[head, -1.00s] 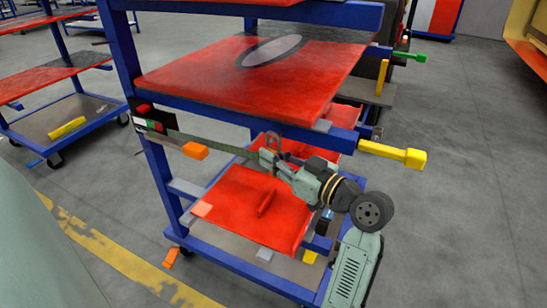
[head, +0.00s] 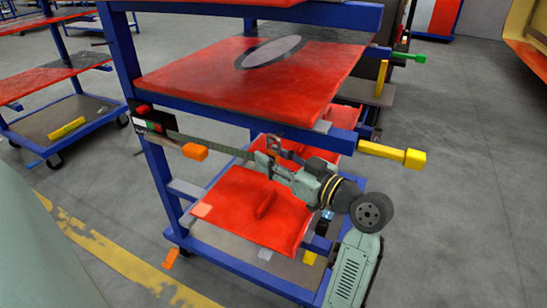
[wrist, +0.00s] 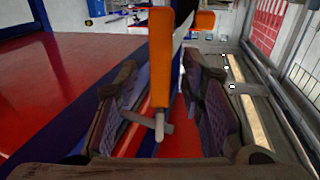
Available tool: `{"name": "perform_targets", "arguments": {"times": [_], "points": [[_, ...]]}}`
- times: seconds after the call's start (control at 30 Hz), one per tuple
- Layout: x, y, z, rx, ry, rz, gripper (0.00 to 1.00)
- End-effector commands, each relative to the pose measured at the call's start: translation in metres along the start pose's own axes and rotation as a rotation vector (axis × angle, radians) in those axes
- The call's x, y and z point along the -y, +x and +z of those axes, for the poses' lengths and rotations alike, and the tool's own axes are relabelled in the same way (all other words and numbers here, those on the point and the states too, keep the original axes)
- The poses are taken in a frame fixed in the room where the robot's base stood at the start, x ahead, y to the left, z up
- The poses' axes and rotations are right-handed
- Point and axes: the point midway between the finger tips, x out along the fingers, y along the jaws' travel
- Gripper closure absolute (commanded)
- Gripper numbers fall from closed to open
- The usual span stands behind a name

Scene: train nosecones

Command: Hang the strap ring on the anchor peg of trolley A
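Trolley A appears to be the blue-framed trolley with red shelves (head: 250,80); no label is readable. My gripper (head: 272,152) is at its near side, below the upper shelf. In the wrist view, my gripper (wrist: 160,100) has its fingers apart. A long orange strap-like piece (wrist: 161,60) lies between them, with gaps on both sides. A grey metal end piece (wrist: 158,126) is at its lower end; I cannot tell whether this is the ring. A thin band (head: 220,149) runs from the left post towards my gripper. An orange-ended peg (head: 194,151) is near that post.
A yellow-ended bar (head: 400,155) sticks out at the trolley's right corner. The lower red shelf (head: 235,205) is beneath my gripper. Another trolley (head: 75,115) stands at the left. Grey floor (head: 460,200) is clear at the right.

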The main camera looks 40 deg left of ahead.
Motion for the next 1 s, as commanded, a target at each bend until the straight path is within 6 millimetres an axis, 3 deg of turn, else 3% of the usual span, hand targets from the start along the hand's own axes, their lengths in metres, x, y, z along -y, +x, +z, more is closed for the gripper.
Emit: {"name": "perform_targets", "arguments": {"times": [0.17, 0.6, 0.8, 1.0], "points": [[-0.001, -0.016, 0.000, -0.001, 0.000, 0.005, 0.64], [-0.001, -0.103, 0.000, -0.001, -0.001, 0.004, 0.64], [0.000, -0.119, 0.000, -0.001, -0.001, 0.001, 0.64], [0.000, -0.120, 0.000, -0.001, -0.001, 0.001, 0.64]]}}
